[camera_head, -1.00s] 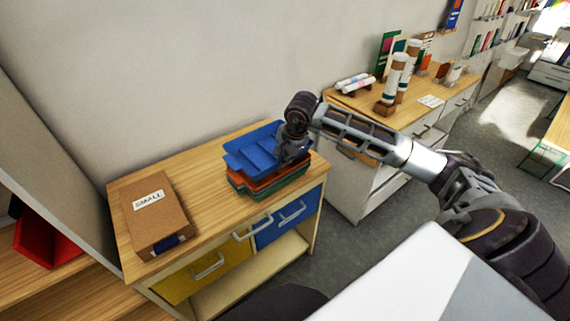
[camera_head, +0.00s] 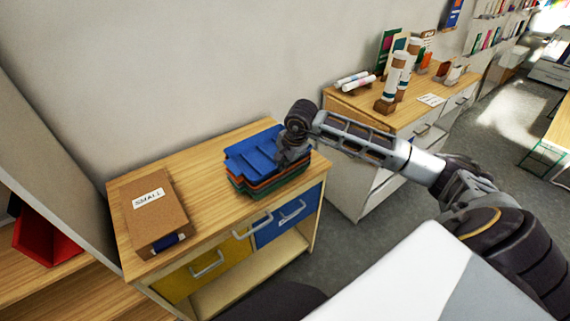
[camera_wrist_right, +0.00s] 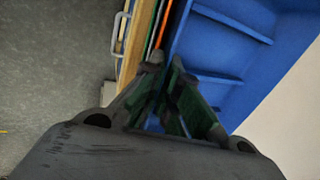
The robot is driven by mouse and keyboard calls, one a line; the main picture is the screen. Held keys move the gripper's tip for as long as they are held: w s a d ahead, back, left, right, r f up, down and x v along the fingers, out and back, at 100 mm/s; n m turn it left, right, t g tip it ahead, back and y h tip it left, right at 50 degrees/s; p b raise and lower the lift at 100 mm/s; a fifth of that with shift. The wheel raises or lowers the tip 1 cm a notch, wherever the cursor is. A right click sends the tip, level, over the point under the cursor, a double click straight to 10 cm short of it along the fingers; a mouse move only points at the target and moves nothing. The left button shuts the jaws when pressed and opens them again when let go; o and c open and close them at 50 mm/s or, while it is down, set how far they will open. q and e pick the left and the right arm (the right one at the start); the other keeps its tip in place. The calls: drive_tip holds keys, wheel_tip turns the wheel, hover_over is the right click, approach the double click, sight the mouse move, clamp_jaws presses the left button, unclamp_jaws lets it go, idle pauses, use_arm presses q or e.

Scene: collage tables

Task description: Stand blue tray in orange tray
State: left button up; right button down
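The blue tray (camera_head: 249,157) lies nearly level on top of the orange tray (camera_head: 272,184) on the near wooden cabinet, in the head view. Only a thin edge of the orange tray shows below it. My right gripper (camera_head: 290,156) is at the blue tray's right end. In the right wrist view the gripper's fingers (camera_wrist_right: 165,68) are closed about the blue tray's (camera_wrist_right: 225,80) wall. The orange tray's edge (camera_wrist_right: 159,25) runs close beside it there. Whether the blue tray is fully seated cannot be told. My left gripper is not in view.
A green tray (camera_head: 265,196) is under the orange one. A cardboard box marked SMALL (camera_head: 154,215) stands on the cabinet's left part. Bare wooden top (camera_head: 205,190) lies between box and trays. A second cabinet (camera_head: 345,100) with rolls stands behind my right arm.

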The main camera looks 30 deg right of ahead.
drive_tip(key=shift+f+b, duration=0.3)
drive_tip(key=c, duration=1.6)
unclamp_jaws()
drive_tip(key=shift+s+f, duration=0.1)
drive_tip(key=shift+f, duration=0.05)
drive_tip(key=shift+c, duration=0.2)
drive_tip(key=shift+r, duration=0.3)
drive_tip(key=shift+r+p, duration=0.5)
drive_tip(key=shift+p, duration=0.25)
drive_tip(key=b+v, duration=0.1)
drive_tip(key=v, duration=1)
drive_tip(key=shift+r, duration=0.4)
drive_tip(key=shift+s, duration=0.1)
